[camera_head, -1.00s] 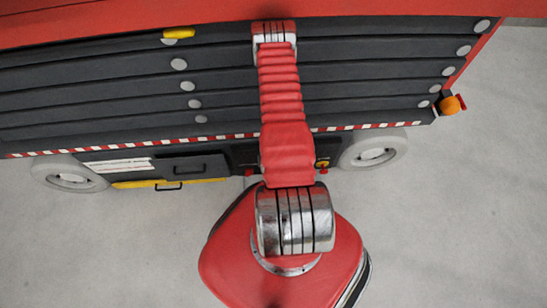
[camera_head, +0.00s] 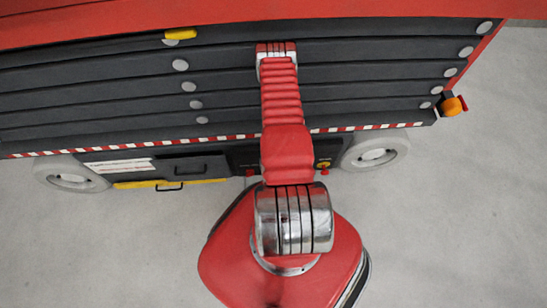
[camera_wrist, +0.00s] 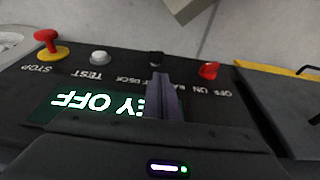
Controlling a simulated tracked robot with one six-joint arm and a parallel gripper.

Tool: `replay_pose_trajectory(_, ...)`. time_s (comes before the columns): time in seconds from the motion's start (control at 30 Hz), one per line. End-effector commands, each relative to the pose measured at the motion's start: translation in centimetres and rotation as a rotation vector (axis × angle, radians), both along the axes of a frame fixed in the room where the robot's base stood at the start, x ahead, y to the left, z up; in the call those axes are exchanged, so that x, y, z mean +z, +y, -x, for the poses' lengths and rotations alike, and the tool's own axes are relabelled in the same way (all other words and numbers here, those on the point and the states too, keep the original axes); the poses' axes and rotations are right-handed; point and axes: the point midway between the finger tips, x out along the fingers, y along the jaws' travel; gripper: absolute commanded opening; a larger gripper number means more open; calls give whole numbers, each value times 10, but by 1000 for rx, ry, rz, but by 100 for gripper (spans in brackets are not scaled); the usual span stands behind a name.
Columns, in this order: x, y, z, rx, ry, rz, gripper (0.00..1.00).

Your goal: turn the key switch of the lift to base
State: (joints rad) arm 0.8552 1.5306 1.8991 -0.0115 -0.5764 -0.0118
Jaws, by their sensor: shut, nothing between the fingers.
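In the wrist view, the lift's dark control panel (camera_wrist: 110,78) fills the middle. The fingers hide part of a green-lit display (camera_wrist: 85,102), which seems to read "KEY OFF". The lift (camera_head: 100,90) shows in the head view, where my arm hides the key switch and gripper.
A red mushroom STOP button (camera_wrist: 48,42) on a yellow base and a pale TEST button (camera_wrist: 99,57) stand left of the key switch. A red ON/OFF knob (camera_wrist: 209,70) is close on its right. Bare concrete floor (camera_head: 460,220) surrounds the lift.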

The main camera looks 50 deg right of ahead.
Motion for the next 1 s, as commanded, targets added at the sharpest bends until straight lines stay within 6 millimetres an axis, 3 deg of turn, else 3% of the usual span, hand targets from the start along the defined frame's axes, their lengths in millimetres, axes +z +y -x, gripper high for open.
replay_pose_trajectory(0.6, -69, -11, 1, -11, 0, -1, 0)
replay_pose_trajectory(1.0, -80, -11, 2, -15, 1, -1, 0)
